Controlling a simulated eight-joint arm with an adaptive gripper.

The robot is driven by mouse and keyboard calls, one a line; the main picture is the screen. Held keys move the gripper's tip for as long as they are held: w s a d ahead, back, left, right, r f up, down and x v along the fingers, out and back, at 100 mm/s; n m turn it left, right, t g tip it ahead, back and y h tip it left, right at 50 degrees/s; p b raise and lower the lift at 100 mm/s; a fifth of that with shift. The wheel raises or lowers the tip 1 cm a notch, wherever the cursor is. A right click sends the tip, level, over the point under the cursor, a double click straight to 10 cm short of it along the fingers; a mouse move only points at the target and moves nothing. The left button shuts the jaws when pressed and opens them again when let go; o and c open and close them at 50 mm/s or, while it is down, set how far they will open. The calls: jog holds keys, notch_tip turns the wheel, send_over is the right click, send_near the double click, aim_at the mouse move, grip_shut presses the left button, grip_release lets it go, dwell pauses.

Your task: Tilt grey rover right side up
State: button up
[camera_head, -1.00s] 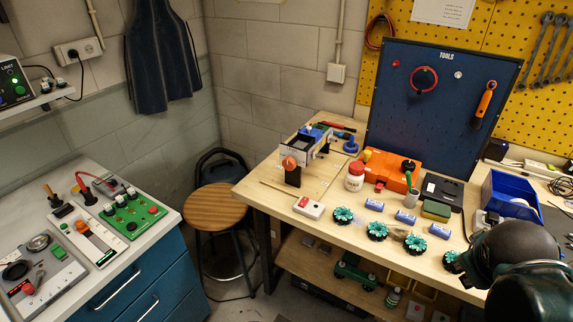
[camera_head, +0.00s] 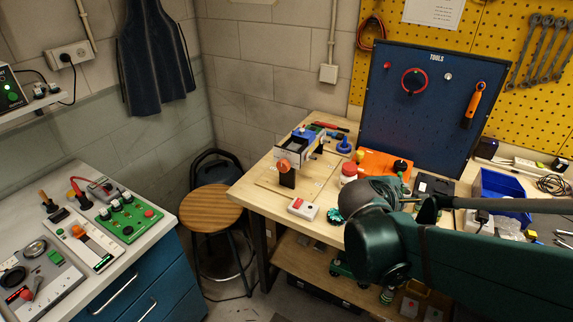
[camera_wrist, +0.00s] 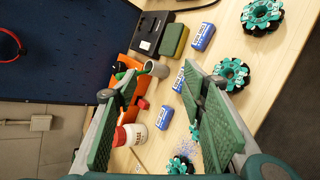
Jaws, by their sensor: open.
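I cannot make out a grey rover for certain in either view. The closest candidate is a grey boxy device (camera_head: 293,152) with a blue part and an orange disc, upright at the bench's left end in the head view. My gripper (camera_wrist: 163,88) is open and empty in the wrist view, its two green-padded fingers wide apart above the bench. In the head view my arm hides the bench's front middle.
An orange case (camera_head: 375,163), a green-and-yellow sponge (camera_wrist: 174,39), and a black box (camera_wrist: 151,32) stand near the blue tool panel (camera_head: 425,105). A white box with a red button (camera_head: 302,208) is at the front edge.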

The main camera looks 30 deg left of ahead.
jog(key=a+n+t, duration=0.2)
jog(key=a+n, duration=0.2)
jog(key=a, duration=0.6)
jog(key=n+t+y+p, duration=0.25)
jog(key=n+t, duration=0.25)
jog(key=n, duration=0.6)
send_near(282, 167)
jog(key=shift+w+d+y, duration=0.15)
jog(key=shift+w+y, duration=0.3)
jog(key=shift+w, duration=0.3)
jog(key=shift+w, duration=0.1)
jog(key=shift+w+b, duration=0.75)
jog(key=shift+w, duration=3.05)
jog(key=c, duration=1.2)
jog(key=shift+f, duration=0.1)
